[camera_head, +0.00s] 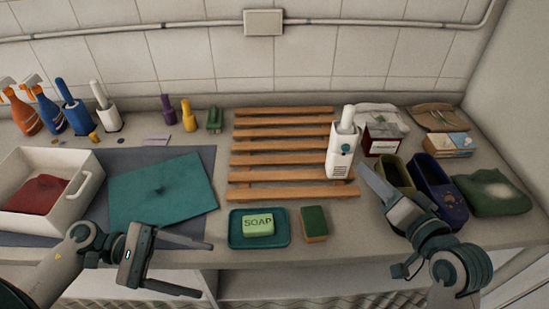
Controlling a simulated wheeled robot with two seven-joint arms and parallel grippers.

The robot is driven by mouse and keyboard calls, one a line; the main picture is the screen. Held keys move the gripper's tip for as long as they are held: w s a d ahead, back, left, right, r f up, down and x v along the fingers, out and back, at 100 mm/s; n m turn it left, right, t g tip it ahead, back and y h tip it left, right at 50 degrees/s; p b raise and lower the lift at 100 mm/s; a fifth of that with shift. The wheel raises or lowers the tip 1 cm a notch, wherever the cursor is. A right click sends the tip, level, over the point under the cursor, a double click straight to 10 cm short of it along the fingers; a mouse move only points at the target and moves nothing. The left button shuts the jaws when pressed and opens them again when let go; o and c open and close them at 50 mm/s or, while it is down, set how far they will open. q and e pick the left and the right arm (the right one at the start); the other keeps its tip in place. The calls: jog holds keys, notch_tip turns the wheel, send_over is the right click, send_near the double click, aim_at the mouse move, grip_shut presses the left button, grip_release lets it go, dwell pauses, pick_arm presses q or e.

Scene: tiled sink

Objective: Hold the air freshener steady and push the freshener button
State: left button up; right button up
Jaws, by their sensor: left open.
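The air freshener (340,160) is a white upright device with a rounded white top and a teal round button on its front. It stands at the right end of the slatted wooden rack (270,175). My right gripper (368,172) is just right of and in front of the freshener's lower part, its fingers pointing up-left towards it. I cannot tell whether it touches the freshener or how far its fingers are apart. My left gripper (205,269) is open and empty at the counter's front edge, far left of the freshener, fingers pointing right.
A soap dish (237,239) with green soap and a sponge (314,223) lie before the rack. Olive and navy containers (438,185) and a green cloth (493,193) are right. A white bin (54,207), teal board (163,190) and several bottles (49,112) are left.

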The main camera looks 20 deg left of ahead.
aim_at(342, 146)
pick_arm(q)
jog(key=shift+m+y, duration=0.4)
jog(key=w+a+r, duration=0.2)
jog(key=w, duration=0.1)
jog(key=shift+r, duration=0.15)
jog(key=shift+w+d+r+n, duration=0.1)
jog(key=shift+w+r+n, duration=0.2)
jog(key=shift+w, duration=0.25)
jog(key=shift+w+d+r+n, duration=0.1)
jog(key=shift+w+r+n, duration=0.1)
jog(key=shift+w+r, duration=0.25)
jog(key=w+d+r+n+h, duration=0.25)
jog(key=w+d+n, duration=0.3)
jog(key=n, duration=0.45)
jog(key=w+d+r+n+h, duration=0.25)
jog(key=w+d+n, duration=0.25)
jog(key=w+n, duration=0.3)
jog(key=w+f+n+t+y, duration=0.1)
jog(key=w+n+t+y, duration=0.1)
jog(key=w+n, duration=1.2)
jog(key=n+t, duration=0.1)
jog(key=n, duration=1.1)
jog(key=shift+w+a+f+y, duration=0.15)
jog(key=shift+w+f+y, duration=0.05)
jog(key=shift+f+y, duration=0.15)
jog(key=x, duration=1.7)
jog(key=shift+d+r, duration=0.1)
jog(key=shift+d, duration=0.1)
